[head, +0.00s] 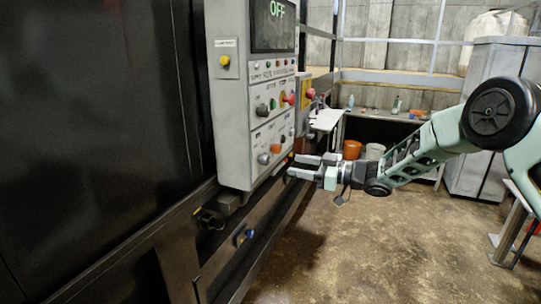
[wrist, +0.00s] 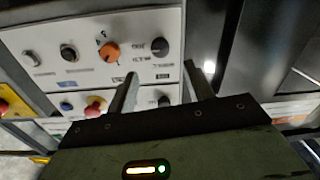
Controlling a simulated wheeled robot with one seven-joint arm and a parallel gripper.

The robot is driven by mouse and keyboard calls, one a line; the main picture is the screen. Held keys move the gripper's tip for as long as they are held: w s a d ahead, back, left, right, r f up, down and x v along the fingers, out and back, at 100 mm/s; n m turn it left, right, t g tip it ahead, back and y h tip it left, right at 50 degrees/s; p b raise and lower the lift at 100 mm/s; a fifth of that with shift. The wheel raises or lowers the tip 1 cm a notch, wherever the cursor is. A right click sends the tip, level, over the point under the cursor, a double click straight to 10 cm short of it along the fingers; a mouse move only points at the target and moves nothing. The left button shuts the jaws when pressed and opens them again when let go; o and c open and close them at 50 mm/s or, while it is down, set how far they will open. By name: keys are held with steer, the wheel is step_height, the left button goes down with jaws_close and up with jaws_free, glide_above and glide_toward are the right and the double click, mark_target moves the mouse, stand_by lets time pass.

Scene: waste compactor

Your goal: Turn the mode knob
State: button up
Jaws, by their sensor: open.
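The grey control panel (head: 232,120) carries several knobs; their labels are too small to read, so I cannot tell which is the mode knob. In the head view an orange knob (head: 276,149) and a grey knob (head: 263,158) sit on the lower section, and a black knob (head: 262,110) sits above. The wrist view shows an orange knob (wrist: 108,51) and black knobs (wrist: 160,47) on the panel. My gripper (head: 292,166) is open and empty, just right of the panel's lower section. In the wrist view its fingers (wrist: 161,70) appear apart, in front of the panel.
The panel's screen (head: 274,24) reads OFF. A yellow button (head: 224,61) is on the panel's side, and a red button (head: 290,98) is on its front. Dark machine rails run below. Buckets (head: 352,149) stand behind my gripper.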

mark_target(264, 160)
steer(key=p+x, duration=0.3)
steer(key=x, duration=0.6)
steer(key=shift+a, duration=0.3)
steer(key=shift+w+f, duration=0.1)
steer(key=c, duration=1)
